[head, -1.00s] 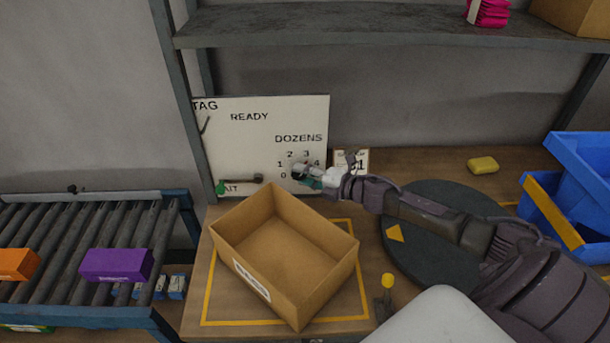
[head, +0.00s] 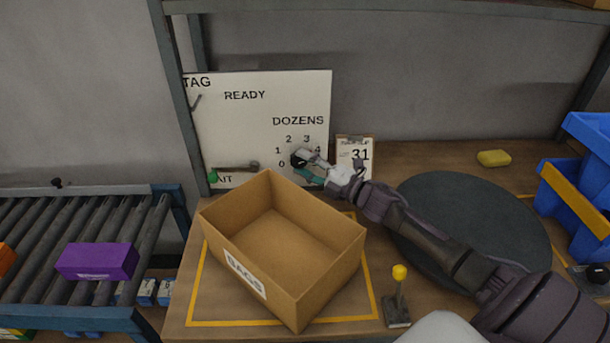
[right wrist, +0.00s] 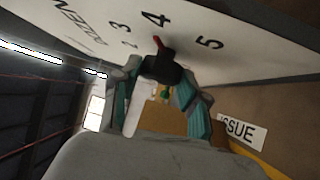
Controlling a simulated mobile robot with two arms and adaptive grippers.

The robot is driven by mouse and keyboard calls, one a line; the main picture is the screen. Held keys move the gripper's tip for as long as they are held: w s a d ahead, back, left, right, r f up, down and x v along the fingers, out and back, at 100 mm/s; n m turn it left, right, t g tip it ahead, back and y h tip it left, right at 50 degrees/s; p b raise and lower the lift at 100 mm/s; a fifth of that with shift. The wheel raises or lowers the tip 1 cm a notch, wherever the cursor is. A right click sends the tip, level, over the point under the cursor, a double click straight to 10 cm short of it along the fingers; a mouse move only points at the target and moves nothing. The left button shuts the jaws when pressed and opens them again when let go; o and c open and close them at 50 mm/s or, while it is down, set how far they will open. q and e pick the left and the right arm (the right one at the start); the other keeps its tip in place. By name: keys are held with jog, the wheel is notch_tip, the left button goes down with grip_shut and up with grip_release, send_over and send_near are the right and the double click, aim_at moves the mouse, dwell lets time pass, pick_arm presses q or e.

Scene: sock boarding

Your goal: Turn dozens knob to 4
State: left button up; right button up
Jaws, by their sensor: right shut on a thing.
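The dozens knob (head: 298,160) is black and sits low on the right of the white board (head: 240,120), below the word DOZENS. In the right wrist view the knob (right wrist: 162,69) has a red pointer (right wrist: 158,42) directed at the printed 4 (right wrist: 156,19). My right gripper (head: 306,166) is at the board with its fingers shut on the knob. In the right wrist view its teal fingers (right wrist: 163,85) lie on both sides of the knob. The gripper and arm partly cover the board's numbers in the head view. My left gripper is out of view.
A cardboard box (head: 318,268) stands just in front of the board. A card reading 31 (head: 357,151) stands by my right wrist. A dark round turntable (head: 485,215), a yellow-topped lever (head: 398,285) and blue bins (head: 585,175) are to the right. A roller conveyor (head: 130,245) is at left.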

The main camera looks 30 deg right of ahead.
jog(key=shift+f+m+t+b, duration=0.15)
jog(key=shift+m+t+b, duration=0.15)
jog(key=shift+m+b, duration=0.15)
jog(key=o, duration=1.1)
jog(key=shift+o, duration=0.2)
jog(key=shift+s+d, duration=0.1)
jog(key=shift+s, duration=0.15)
jog(key=r+v, duration=0.3)
jog(key=v, duration=1.3)
jog(key=shift+s+d+f, duration=0.2)
jog(key=shift+s+f, duration=0.1)
jog(key=shift+f, duration=0.2)
